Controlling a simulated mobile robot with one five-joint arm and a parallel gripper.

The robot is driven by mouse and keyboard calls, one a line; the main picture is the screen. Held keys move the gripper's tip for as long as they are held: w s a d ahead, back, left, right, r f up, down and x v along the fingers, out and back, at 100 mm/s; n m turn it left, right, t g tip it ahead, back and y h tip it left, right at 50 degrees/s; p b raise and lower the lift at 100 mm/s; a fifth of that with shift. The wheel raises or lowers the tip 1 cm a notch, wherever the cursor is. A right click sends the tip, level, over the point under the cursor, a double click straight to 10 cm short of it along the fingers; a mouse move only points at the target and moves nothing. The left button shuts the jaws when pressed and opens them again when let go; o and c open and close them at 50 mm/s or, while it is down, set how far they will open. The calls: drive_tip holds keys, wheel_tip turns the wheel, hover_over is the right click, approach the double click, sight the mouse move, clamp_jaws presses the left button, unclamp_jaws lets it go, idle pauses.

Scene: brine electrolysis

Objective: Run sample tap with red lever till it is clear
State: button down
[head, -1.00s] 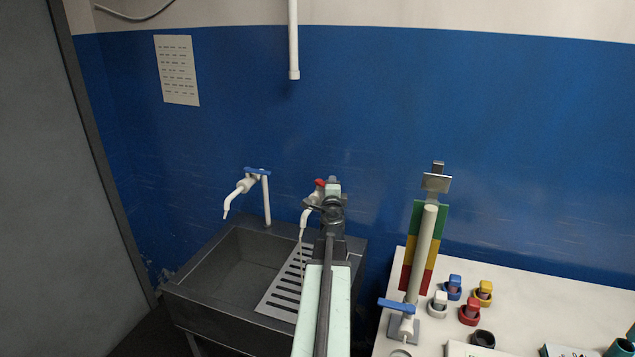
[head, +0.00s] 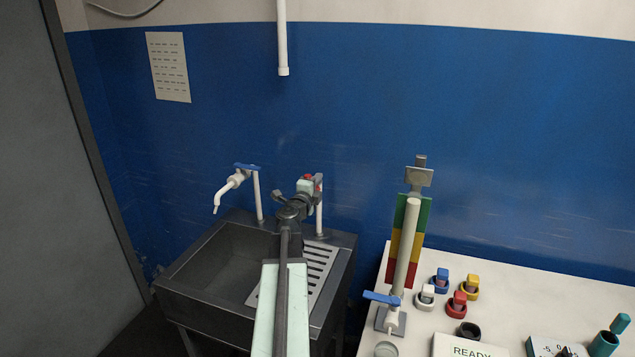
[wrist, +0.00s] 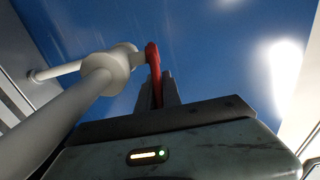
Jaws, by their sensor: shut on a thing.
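The sample tap's red lever (head: 308,177) shows at the end of my arm in the head view. My gripper (head: 311,184) is shut on it. In the wrist view the red lever (wrist: 153,65) stands upright between my gripper's fingers (wrist: 160,90), beside the white tap body (wrist: 108,70). The tap's white standpipe (head: 319,208) rises at the back of the sink. My arm hides the tap's spout in the head view, so I cannot see whether liquid runs or how clear it is.
A second white tap with a blue lever (head: 245,167) stands to the left over the grey sink (head: 215,262). A slotted drain board (head: 320,268) lies under my arm. The bench (head: 520,300) on the right holds a column with a blue-levered valve (head: 381,299) and several coloured holders.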

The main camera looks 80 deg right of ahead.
drive_tip(key=shift+d, duration=0.15)
drive_tip(key=c, duration=1.8)
unclamp_jaws()
drive_tip(key=shift+s+d, duration=0.1)
drive_tip(key=a, duration=0.7)
drive_tip(key=shift+w+a, duration=0.3)
drive_tip(key=shift+a, duration=0.1)
